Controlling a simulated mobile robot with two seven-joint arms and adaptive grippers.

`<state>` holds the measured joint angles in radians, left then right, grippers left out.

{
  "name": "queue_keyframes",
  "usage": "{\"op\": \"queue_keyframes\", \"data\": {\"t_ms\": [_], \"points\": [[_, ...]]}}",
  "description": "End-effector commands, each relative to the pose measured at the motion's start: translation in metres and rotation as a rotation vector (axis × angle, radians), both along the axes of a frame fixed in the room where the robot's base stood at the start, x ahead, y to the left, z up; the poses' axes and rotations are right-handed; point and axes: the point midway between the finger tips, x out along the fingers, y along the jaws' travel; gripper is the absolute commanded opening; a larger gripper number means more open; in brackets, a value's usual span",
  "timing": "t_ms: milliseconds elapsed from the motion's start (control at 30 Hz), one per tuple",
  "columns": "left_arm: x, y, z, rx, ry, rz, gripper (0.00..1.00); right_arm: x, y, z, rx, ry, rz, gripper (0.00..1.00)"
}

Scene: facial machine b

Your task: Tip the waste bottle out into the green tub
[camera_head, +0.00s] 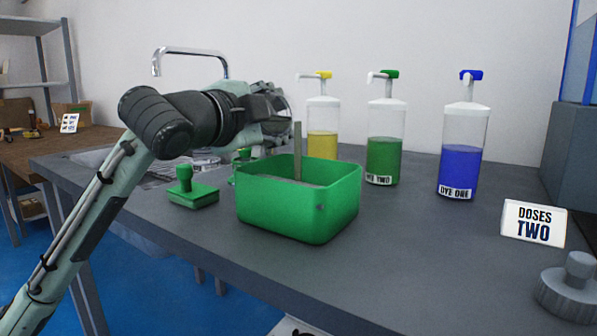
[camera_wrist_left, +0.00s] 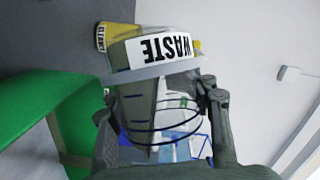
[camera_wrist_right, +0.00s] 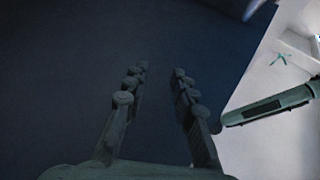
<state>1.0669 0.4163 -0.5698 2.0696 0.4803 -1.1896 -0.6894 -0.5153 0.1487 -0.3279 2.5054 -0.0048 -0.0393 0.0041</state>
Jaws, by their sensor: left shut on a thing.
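The waste bottle (camera_wrist_left: 158,50) shows in the left wrist view with its WASTE label upside down, a clear ribbed body and some grey-brown matter inside. My left gripper (camera_head: 275,115) is shut on it, with a finger on each side in the left wrist view. In the head view the gripper is above the back left part of the green tub (camera_head: 290,212) and mostly hides the bottle. A thin grey-brown upright strip (camera_head: 297,150) reaches down into the tub; I cannot tell if it is liquid or solid. My right gripper (camera_wrist_right: 155,95) is open and empty.
Yellow (camera_head: 322,130), green (camera_head: 385,145) and blue (camera_head: 466,150) pump bottles stand behind and right of the tub. A knobbed green piece (camera_head: 193,192) lies left of it. A DOSES TWO sign (camera_head: 533,223) and grey knob (camera_head: 570,287) are at right.

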Motion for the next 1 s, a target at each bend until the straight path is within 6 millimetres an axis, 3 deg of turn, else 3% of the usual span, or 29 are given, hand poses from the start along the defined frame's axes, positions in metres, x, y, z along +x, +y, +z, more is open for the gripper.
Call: {"op": "queue_keyframes", "data": {"t_ms": [67, 1000], "points": [[-0.0013, 0.0001, -0.0001, 0.006, -0.009, 0.000, 0.08, -0.0036, 0.0013, 0.0067, 0.019, -0.035, 0.005, 0.26], [0.0058, -0.0014, -0.0045, 0.071, -0.084, 0.001, 0.08, -0.0043, 0.0001, 0.0090, 0.023, -0.049, 0.003, 0.26]]}}
